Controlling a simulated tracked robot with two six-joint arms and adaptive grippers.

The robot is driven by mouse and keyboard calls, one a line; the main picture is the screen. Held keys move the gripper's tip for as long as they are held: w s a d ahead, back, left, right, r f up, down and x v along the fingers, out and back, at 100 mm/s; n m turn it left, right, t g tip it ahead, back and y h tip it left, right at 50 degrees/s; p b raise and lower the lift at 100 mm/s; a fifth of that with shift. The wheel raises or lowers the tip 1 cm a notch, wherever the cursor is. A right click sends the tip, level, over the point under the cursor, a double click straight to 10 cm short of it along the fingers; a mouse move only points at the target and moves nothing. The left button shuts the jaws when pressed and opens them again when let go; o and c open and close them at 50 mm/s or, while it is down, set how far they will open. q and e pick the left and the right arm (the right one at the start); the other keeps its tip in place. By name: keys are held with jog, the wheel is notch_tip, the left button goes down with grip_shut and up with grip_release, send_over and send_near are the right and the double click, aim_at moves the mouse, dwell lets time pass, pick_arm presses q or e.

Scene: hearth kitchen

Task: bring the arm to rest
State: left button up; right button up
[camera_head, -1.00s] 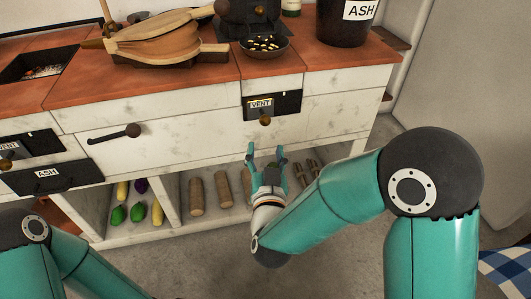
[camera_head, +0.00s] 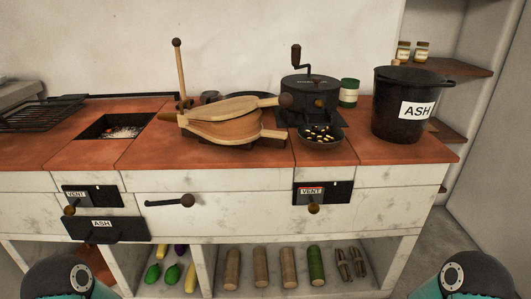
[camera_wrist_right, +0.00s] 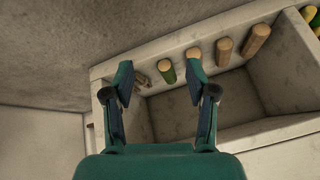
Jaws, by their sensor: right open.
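My right gripper (camera_wrist_right: 160,90) is open and empty in the right wrist view, its two fingers apart with the lower shelf of the counter beyond them. In the head view only the top of my right arm (camera_head: 478,275) shows at the bottom right, and its gripper is out of frame. My left arm (camera_head: 58,277) shows at the bottom left, and its gripper is also out of frame.
Logs (camera_head: 261,267) and vegetables (camera_head: 172,274) lie on the lower shelf. Floor shows at right.

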jog(key=s+a+f+n+g+y, duration=0.1)
jog(key=s+a+g+y, duration=0.15)
jog(key=s, duration=0.35)
jog(key=s+a+f+g+y, duration=0.1)
jog(key=s+a+f+g, duration=0.1)
jog(key=s+a+g, duration=0.3)
notch_tip(320, 180, up, 38)
jog(key=d+t+p, duration=0.1)
jog(key=p, duration=3.7)
jog(key=shift+s+d+r+t, duration=0.2)
jog(key=shift+s+d+t, duration=0.05)
jog(key=shift+d+t, duration=0.1)
